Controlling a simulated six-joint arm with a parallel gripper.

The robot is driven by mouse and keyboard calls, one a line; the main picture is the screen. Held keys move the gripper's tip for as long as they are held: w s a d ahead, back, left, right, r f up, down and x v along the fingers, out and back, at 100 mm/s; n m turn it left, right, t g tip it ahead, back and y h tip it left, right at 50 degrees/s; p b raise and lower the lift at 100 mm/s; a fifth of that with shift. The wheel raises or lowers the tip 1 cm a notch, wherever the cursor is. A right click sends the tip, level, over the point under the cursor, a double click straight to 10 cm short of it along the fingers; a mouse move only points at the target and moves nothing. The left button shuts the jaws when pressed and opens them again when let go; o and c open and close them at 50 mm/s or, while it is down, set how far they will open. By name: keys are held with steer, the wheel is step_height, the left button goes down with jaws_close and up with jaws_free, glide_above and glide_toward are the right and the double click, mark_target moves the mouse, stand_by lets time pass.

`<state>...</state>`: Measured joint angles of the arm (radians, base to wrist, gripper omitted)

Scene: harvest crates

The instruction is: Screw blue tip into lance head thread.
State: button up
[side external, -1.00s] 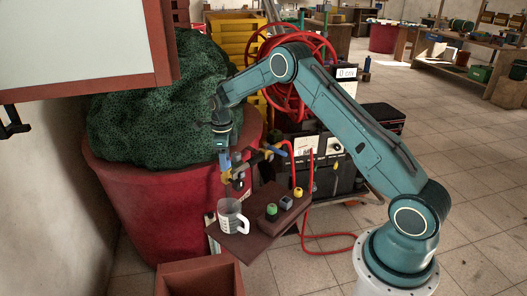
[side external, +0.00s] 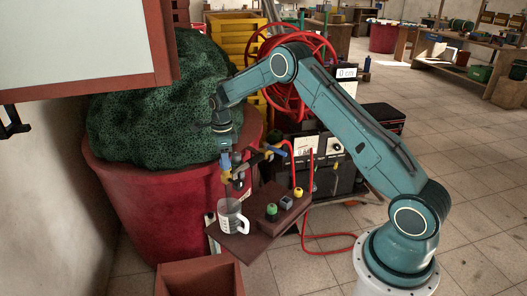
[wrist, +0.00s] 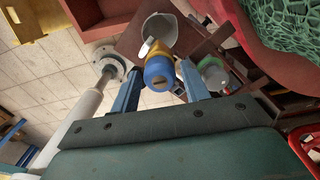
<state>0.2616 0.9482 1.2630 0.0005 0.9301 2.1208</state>
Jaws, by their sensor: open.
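The blue tip (wrist: 159,73), a round piece with a dark slot in its end face, shows between my fingers in the wrist view. A yellow collar (wrist: 156,47) shows behind it; I cannot tell how deep any thread is engaged. My gripper (wrist: 158,95) is open, with one blue finger on each side of the tip and a visible gap at the left.
A grey jug (side external: 231,216) stands on a small brown shelf (side external: 238,246) below my gripper. Beside it a block holds green (side external: 271,209), grey (side external: 286,201) and yellow (side external: 298,192) tips. A large red tub (side external: 150,205) stands close behind; a red hose (side external: 330,250) lies on the floor.

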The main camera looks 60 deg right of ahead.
steer(key=shift+n, duration=0.5)
steer(key=shift+n, duration=0.8)
steer(key=shift+n, duration=0.8)
steer(key=shift+n, duration=0.9)
steer(key=shift+n, duration=0.8)
steer(key=shift+n, duration=0.3)
